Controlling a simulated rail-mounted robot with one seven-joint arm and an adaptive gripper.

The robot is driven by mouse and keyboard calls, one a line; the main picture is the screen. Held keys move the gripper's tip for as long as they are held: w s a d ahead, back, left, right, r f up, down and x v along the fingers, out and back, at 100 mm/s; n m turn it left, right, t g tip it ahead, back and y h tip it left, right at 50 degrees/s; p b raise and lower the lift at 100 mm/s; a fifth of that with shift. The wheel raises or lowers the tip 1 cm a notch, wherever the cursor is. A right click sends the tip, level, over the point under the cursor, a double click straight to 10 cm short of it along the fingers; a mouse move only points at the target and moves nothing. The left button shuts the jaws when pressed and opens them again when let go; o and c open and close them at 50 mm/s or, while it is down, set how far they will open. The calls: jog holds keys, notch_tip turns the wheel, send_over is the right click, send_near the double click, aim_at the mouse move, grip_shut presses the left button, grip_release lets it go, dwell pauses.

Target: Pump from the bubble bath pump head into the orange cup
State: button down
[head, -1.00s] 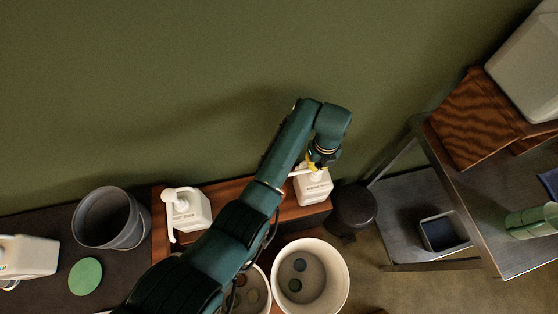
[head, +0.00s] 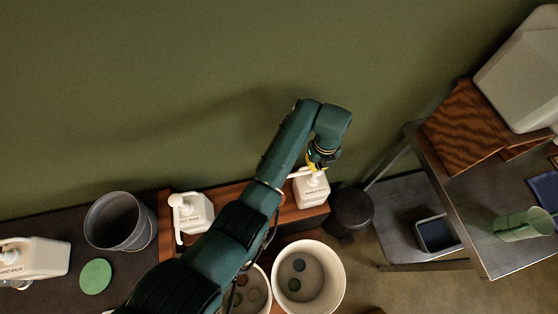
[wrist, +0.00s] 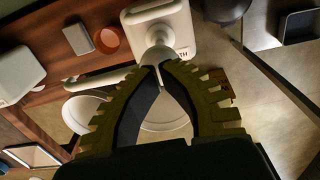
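The bubble bath bottle (head: 312,190) is white and stands on a wooden surface. Its label is partly readable. In the wrist view, its pump head (wrist: 157,54) is at the tips of my gripper (wrist: 160,70). The fingertips are drawn close together there; whether they hold the pump head or only touch it is unclear. My gripper (head: 320,165) also shows above the bottle in the head view. The orange cup (wrist: 107,40) stands left of the bottle in the wrist view, beside a grey block (wrist: 78,38). I cannot see the cup in the head view.
Another white pump bottle (head: 192,212) stands left of my arm. A white bucket (head: 338,280) with dark discs is below the shelf. A grey bucket (head: 120,221) and green disc (head: 95,276) are at left. A dark stool (head: 352,208) and metal table (head: 500,262) are at right.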

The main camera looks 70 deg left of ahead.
jog(key=shift+f, duration=0.1)
jog(key=shift+f+b, duration=0.45)
jog(key=shift+f, duration=0.1)
jog(key=shift+f+b, duration=1.15)
jog(key=shift+f, duration=0.65)
jog(key=shift+r+p, duration=2.4)
jog(key=shift+r, duration=0.25)
notch_tip(320, 180, up, 5)
jog(key=p, duration=0.5)
